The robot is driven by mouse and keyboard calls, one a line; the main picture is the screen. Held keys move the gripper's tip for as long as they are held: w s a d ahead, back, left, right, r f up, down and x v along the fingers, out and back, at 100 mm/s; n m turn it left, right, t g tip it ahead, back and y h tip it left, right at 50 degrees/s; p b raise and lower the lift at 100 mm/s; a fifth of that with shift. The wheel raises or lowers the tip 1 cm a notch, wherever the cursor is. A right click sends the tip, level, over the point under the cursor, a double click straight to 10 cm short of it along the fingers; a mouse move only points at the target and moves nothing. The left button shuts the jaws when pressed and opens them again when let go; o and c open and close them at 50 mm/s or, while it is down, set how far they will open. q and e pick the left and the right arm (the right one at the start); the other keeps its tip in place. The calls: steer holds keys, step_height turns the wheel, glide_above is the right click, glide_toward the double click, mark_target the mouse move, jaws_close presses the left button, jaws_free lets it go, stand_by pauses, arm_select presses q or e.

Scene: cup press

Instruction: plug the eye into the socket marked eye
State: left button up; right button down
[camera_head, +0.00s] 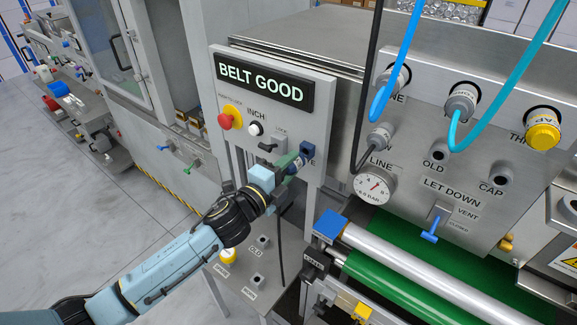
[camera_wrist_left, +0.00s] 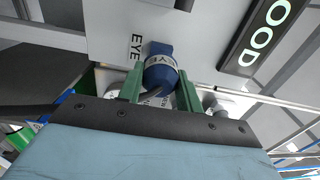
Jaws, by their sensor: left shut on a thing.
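The eye plug (camera_wrist_left: 160,76) is dark blue with a white band reading EYE and a dark cable behind it. My left gripper (camera_wrist_left: 158,90) has its green fingers on both sides of the plug and is shut on it. In the head view my left gripper (camera_head: 293,162) is at the lower right of the BELT GOOD panel. The socket marked eye (camera_head: 307,149) shows there as a blue block, its label partly hidden by the gripper. In the wrist view the plug lines up with the blue socket (camera_wrist_left: 159,48); I cannot tell how deep it sits. My right gripper is not in view.
The panel also carries a red stop button (camera_head: 225,121), a white INCH button (camera_head: 255,129) and a black lever (camera_head: 267,147) close to the gripper. A gauge (camera_head: 373,188) and hoses are to the right. The green belt (camera_head: 430,255) is below right.

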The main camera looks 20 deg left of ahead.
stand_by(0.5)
arm_select(q)
steer(key=shift+x, duration=1.4)
steer(key=o, duration=1.2)
steer(key=shift+c, duration=0.2)
steer(key=b+v, duration=0.1)
steer(key=v, duration=1.2)
steer(key=shift+s+b, duration=0.15)
steer(key=shift+b, duration=0.15)
